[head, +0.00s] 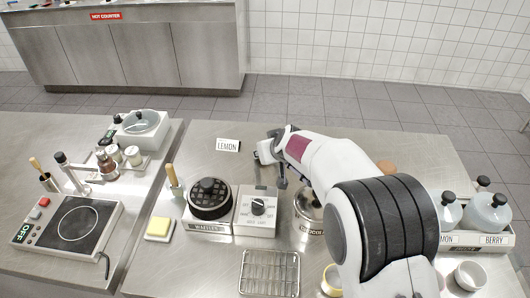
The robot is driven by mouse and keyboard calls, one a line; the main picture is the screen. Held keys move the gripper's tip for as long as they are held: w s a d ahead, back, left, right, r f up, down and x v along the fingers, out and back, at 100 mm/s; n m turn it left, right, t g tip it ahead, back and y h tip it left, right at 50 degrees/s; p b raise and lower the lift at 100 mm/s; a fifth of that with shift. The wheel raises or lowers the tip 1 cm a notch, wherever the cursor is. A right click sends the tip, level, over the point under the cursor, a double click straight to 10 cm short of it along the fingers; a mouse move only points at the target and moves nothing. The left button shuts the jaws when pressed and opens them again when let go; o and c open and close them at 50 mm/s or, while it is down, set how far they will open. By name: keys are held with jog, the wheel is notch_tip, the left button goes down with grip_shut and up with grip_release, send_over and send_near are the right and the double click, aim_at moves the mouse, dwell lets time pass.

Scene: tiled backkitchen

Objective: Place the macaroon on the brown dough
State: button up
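I cannot make out a macaroon for certain in the head view. A small rounded brown thing (387,167) shows just behind my arm, partly hidden; I cannot tell whether it is the dough. My gripper (268,158) is at the end of the arm, beside the right end of the LEMON sign (228,144) and above the steel counter. Its fingers are small and partly covered by the wrist, so neither their opening nor anything held is clear.
A waffle maker (209,212) with a dark round top and a dial box (257,207) stand left of my arm. A wire rack (269,272) lies in front. A steel pot (308,207) is partly behind the arm. Labelled jars (488,212) stand at right.

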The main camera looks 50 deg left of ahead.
jog(key=shift+r, duration=0.1)
jog(key=shift+r, duration=4.95)
jog(key=shift+w+d, duration=0.15)
jog(key=shift+w, duration=0.1)
jog(key=w+d+r+m+t+h, duration=0.1)
jog(key=w+d+r+m+t, duration=0.1)
jog(key=w+d, duration=0.8)
jog(key=w+d+r+m+t+h, duration=0.1)
jog(key=w+d+m, duration=0.3)
jog(key=w+d, duration=0.7)
jog(key=d+t+h, duration=0.1)
jog(key=d, duration=0.5)
jog(key=shift+w+d+r+m, duration=0.3)
jog(key=shift+r+m, duration=0.1)
